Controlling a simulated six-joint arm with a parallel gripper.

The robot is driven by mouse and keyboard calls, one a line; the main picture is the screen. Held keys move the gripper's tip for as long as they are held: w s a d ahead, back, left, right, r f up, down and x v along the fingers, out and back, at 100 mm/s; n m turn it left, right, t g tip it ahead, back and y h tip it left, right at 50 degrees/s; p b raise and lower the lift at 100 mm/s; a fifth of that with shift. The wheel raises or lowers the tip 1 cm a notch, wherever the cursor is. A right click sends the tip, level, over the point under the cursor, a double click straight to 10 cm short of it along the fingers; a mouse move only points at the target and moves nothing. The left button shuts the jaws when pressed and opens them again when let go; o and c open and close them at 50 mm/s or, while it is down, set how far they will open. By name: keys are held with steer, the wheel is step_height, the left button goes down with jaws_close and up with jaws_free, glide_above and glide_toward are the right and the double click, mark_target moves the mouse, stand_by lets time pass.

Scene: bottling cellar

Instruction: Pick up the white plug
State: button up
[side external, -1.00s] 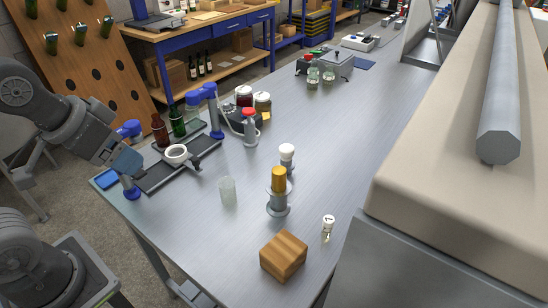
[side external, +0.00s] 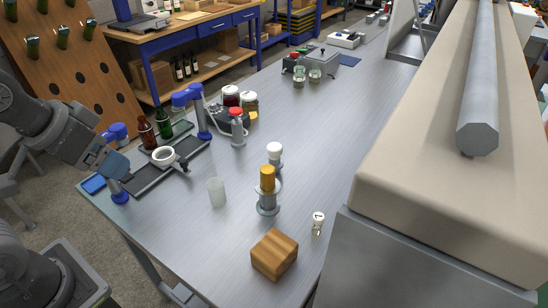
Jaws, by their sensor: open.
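A white knob-like piece (side external: 274,149) tops a grey body just behind an orange-brown cylinder (side external: 267,178) on a round metal stand. A smaller white-capped piece (side external: 318,217) with a dark mark stands to the right, near the table edge. I cannot tell for sure which of these is the white plug. My gripper (side external: 118,163) is open at the left, over the left end of the table and well apart from both white pieces. Its fingertips are hard to make out.
A wooden block (side external: 274,253) sits at the near edge, and a frosted cup (side external: 216,192) left of the stand. A dark tray (side external: 147,180), bottles, blue clamp-like tools (side external: 190,97) and jars (side external: 231,97) crowd the left side. The table's middle right is clear.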

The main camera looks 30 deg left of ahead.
steer(key=n+g, duration=0.1)
steer(key=n, duration=0.1)
glide_above(273, 148)
steer(key=s, duration=0.4)
step_height(273, 148, down, 9)
steer(key=shift+y, duration=0.4)
steer(key=x, duration=0.8)
steer(key=shift+d+f, duration=0.2)
steer(key=shift+d, duration=0.05)
steer(key=shift+s+x, duration=0.2)
steer(key=shift+x, duration=2.9)
steer(key=shift+d+f, duration=0.1)
steer(key=c, duration=1)
steer(key=shift+c, duration=0.2)
